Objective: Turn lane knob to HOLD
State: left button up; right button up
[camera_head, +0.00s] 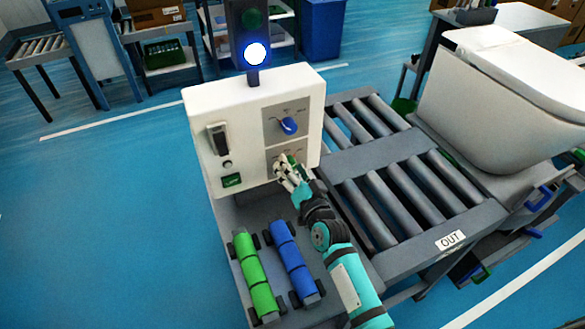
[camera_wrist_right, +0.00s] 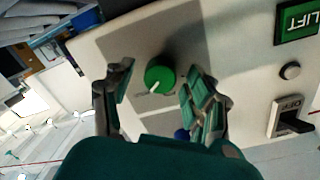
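A white control box (camera_head: 206,110) stands beside the roller conveyor. A blue knob (camera_head: 288,125) is on its upper grey panel, with labels too small to read surely. A green knob (camera_wrist_right: 159,78) sits on a grey panel in the right wrist view, its white pointer line slanting toward the lower left. My right gripper (camera_head: 287,168) is at the lower panel in the head view. In the wrist view its two fingers (camera_wrist_right: 159,72) are apart, one on each side of the green knob; contact is not clear. A blue knob (camera_wrist_right: 181,135) is partly hidden behind the fingers. My left gripper is not in view.
The box also has a green LIFT button (camera_wrist_right: 298,21), a grey button (camera_wrist_right: 290,71) and an OFF switch (camera_wrist_right: 289,117). A signal lamp (camera_head: 254,54) glows blue-white above it. Green (camera_head: 256,275) and blue (camera_head: 291,260) cylinders lie below.

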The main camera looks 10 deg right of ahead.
jog(key=shift+s, duration=0.1)
jog(key=s+d, duration=0.2)
jog(key=s, duration=0.9)
jog(key=shift+s+r, duration=0.25)
jog(key=shift+s, duration=0.1)
